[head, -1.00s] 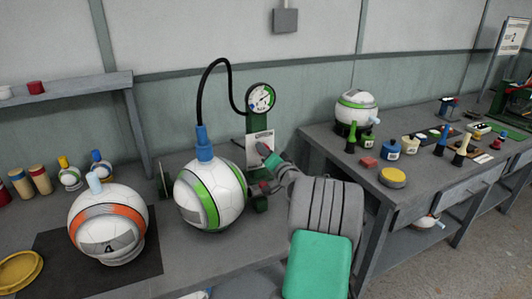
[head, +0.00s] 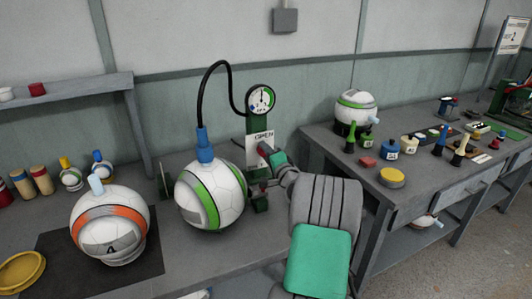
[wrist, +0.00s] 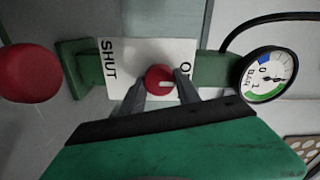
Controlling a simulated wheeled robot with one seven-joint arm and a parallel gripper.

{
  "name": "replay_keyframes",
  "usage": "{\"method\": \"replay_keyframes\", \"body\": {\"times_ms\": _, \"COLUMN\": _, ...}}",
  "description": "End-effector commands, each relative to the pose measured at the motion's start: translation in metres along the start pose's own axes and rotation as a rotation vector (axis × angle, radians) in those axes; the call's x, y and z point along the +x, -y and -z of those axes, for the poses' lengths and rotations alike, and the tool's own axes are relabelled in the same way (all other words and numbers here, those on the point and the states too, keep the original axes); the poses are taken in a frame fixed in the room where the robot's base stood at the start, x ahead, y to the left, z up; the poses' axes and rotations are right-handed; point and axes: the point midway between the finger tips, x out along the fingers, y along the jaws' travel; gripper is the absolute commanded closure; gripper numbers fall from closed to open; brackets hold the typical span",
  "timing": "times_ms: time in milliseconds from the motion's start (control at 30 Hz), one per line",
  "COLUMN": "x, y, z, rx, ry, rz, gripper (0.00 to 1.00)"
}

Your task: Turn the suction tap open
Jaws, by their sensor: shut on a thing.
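The suction tap is a round red knob (wrist: 159,78) at the middle of a white plate (wrist: 184,52) in the wrist view. The plate reads SHUT on the left and shows an O on the right; the rest of that word is hidden by a finger. A white mark on the knob lies towards the O side. My gripper (wrist: 160,92) has one finger on each side of the knob and is shut on it. In the head view my gripper (head: 272,156) is at the plate on the green stand (head: 253,127), and OPEN is legible above it.
A round gauge (head: 261,99) tops the stand. A black hose (head: 201,95) runs to the green-striped ball (head: 211,196), close left of my gripper. An orange-striped ball (head: 110,224) stands further left. In the wrist view another red ball-shaped knob (wrist: 30,73) is at the left.

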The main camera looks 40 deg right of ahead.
Motion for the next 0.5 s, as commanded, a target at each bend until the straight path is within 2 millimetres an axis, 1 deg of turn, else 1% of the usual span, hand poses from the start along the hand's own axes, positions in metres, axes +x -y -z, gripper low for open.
{"method": "replay_keyframes", "body": {"times_ms": 267, "x": -0.0001, "y": 0.0, "z": 0.0002, "rx": 0.002, "ry": -0.001, "rz": 0.001, "gripper": 1.0}}
{"method": "replay_keyframes", "body": {"times_ms": 300, "x": 0.0, "y": 0.0, "z": 0.0002, "rx": 0.002, "ry": -0.001, "rz": 0.001, "gripper": 0.6}}
{"method": "replay_keyframes", "body": {"times_ms": 500, "x": 0.0001, "y": 0.0, "z": -0.0003, "rx": 0.001, "ry": 0.0, "rz": 0.0, "gripper": 0.43}}
